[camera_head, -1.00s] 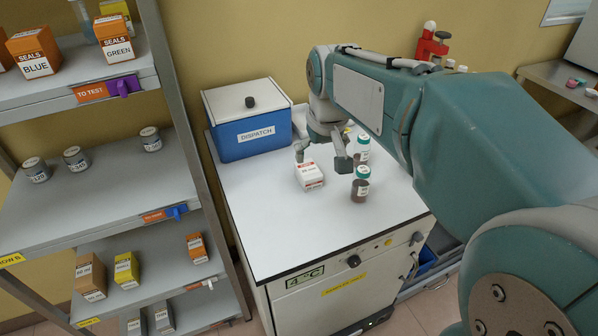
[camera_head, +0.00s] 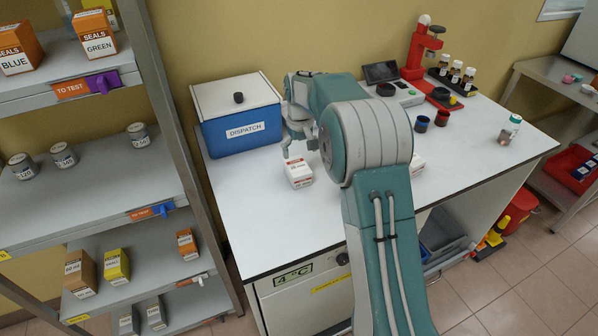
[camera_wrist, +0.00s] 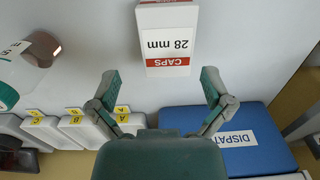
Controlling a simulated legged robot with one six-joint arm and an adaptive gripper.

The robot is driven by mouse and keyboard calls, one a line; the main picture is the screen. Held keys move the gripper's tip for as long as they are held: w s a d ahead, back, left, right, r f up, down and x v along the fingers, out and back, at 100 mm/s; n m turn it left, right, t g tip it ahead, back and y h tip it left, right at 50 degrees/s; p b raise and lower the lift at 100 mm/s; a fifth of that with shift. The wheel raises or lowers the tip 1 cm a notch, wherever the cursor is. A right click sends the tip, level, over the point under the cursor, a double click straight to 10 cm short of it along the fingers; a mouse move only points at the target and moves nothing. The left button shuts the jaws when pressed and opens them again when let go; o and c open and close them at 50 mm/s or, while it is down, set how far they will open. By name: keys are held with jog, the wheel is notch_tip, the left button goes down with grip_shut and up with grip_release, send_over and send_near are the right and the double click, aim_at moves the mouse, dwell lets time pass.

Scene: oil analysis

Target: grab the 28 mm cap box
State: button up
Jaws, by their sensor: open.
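The 28 mm cap box (camera_head: 298,174) is white with a red band and stands on the white bench top in front of the blue dispatch box. In the wrist view the cap box (camera_wrist: 167,42) shows its label upside down, reading CAPS 28 mm. My gripper (camera_wrist: 160,78) is open and empty there, its fingers apart and the box just beyond the tips, roughly centred between them. In the head view my gripper (camera_head: 299,146) is just above and behind the box. My arm hides part of the bench.
The blue dispatch box (camera_head: 240,133) with its white lid stands close behind at left. Another white box (camera_head: 417,163) shows partly behind my arm. A shelf rack (camera_head: 160,77) borders the bench at left.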

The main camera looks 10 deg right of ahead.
aim_at(297, 165)
jog(key=f, duration=0.1)
jog(key=a+f, duration=0.1)
jog(key=shift+f, duration=0.4)
notch_tip(297, 165, down, 4)
jog(key=shift+r, duration=0.15)
jog(key=shift+d+f, duration=0.15)
jog(key=shift+f, duration=0.4)
jog(key=c, duration=0.9)
